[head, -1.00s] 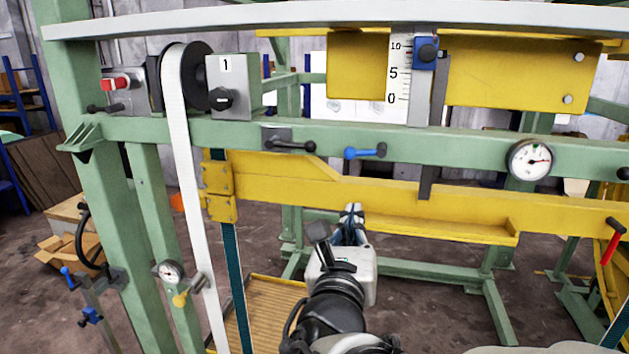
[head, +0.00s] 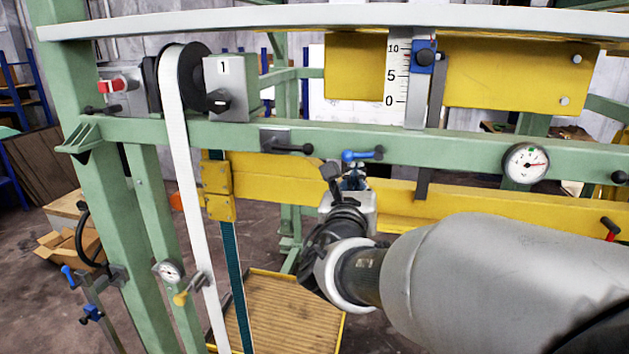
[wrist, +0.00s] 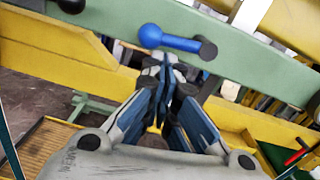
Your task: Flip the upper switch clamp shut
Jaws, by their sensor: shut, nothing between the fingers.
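A blue-handled lever clamp (head: 362,155) sits on the green upper crossbeam (head: 450,148), its handle lying roughly level along the beam. In the wrist view the blue lever (wrist: 180,43) has its ball end at the left and its dark pivot at the right. My gripper (head: 355,176) is shut and empty, just below this lever. In the wrist view my fingertips (wrist: 167,66) meet just under the bar; whether they touch it I cannot tell. No label shows which lever is the upper switch clamp.
A black-handled clamp (head: 287,142) is left of the blue lever on the same beam. A dial gauge (head: 526,165) is to the right. A yellow beam (head: 285,178) runs behind and below my gripper. A white belt (head: 185,180) hangs at the left.

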